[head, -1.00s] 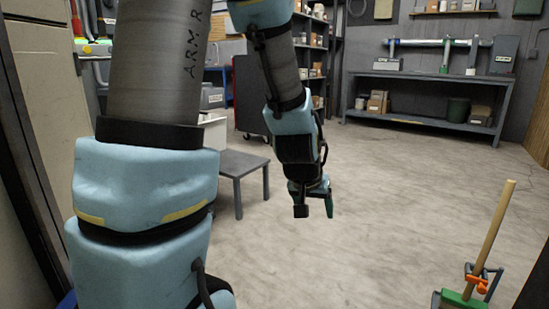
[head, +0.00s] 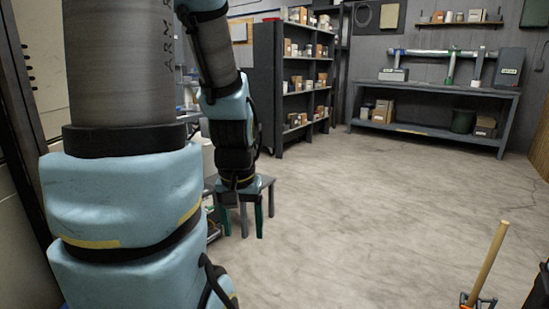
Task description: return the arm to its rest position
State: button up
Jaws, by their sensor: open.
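My arm, pale blue with grey sleeves, fills the left side of the head view and hangs down from the top edge. My gripper (head: 242,228) is at its lower end, pointing down, with its two dark green fingers apart. I see nothing between the fingers except the background. It appears in front of a small grey table (head: 267,182), covering much of it. I cannot tell whether the gripper touches the table.
A broom with a wooden handle (head: 488,255) stands at the lower right. A grey workbench (head: 437,88) is by the back wall, with shelving (head: 292,72) holding boxes to its left. The concrete floor (head: 370,205) between is clear.

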notch_tip(320, 180, up, 24)
jog(key=p, duration=2.1)
jog(key=shift+p, duration=0.3)
